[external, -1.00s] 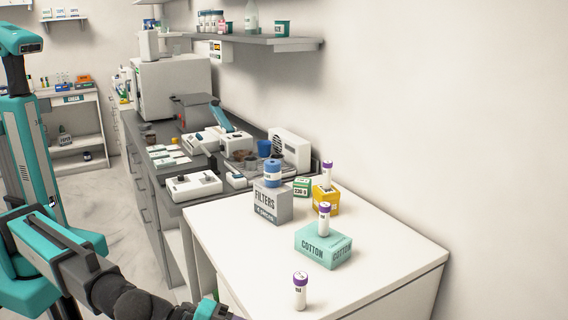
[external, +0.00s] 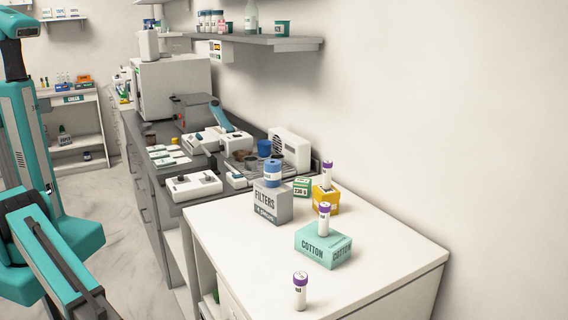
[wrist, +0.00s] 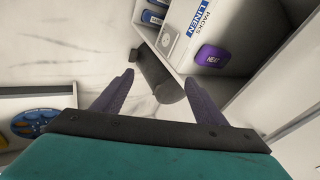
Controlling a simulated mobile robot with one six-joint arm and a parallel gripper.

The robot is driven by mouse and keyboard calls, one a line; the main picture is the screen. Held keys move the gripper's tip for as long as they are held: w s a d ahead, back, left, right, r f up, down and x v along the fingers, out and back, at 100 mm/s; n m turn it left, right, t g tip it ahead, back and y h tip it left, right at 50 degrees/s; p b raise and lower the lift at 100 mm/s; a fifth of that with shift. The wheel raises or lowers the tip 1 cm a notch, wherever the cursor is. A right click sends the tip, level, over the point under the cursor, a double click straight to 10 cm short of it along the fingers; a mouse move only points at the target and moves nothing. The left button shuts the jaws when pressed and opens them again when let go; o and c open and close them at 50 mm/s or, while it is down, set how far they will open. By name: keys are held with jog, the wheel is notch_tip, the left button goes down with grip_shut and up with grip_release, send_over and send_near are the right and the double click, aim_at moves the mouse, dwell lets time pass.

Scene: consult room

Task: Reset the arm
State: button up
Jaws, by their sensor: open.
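My gripper (wrist: 158,80) shows in the wrist view, with its two dark purple fingers spread apart and nothing held between them. Pale marbled floor (wrist: 75,50) lies beyond the fingers. A dark grey rounded form (wrist: 153,70) shows beyond and between the fingertips; I cannot tell what it is. In the external view my teal and grey arm (external: 60,265) is at the lower left and runs out of the bottom edge. My gripper is out of that view.
A white table (external: 385,270) holds a tube (external: 300,292), a cotton box (external: 323,247) and a filters box (external: 270,203). In the wrist view, a white shelf unit (wrist: 235,85) with a purple heat pack (wrist: 214,59) is close at right. A blue round thing (wrist: 35,122) sits at left.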

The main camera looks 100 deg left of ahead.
jog(key=s+a+f+n+g+p, duration=0.25)
jog(key=s+a+f, duration=0.2)
jog(key=s, duration=0.45)
jog(key=s+a+f+n+g+p, duration=0.1)
jog(key=s+a+f+g+p, duration=0.15)
jog(key=s+a, duration=0.45)
jog(key=s+a+f+n+g+p, duration=0.2)
jog(key=s+f+g, duration=0.2)
jog(key=s, duration=0.8)
jog(key=s+n+g+h+p, duration=0.1)
jog(key=s+g+h+p, duration=0.1)
jog(key=s, duration=1)
jog(key=shift+s+n+g+h, duration=0.2)
jog(key=shift+n+g+h, duration=0.2)
jog(key=shift+g, duration=0.1)
jog(key=shift+a+r, duration=0.1)
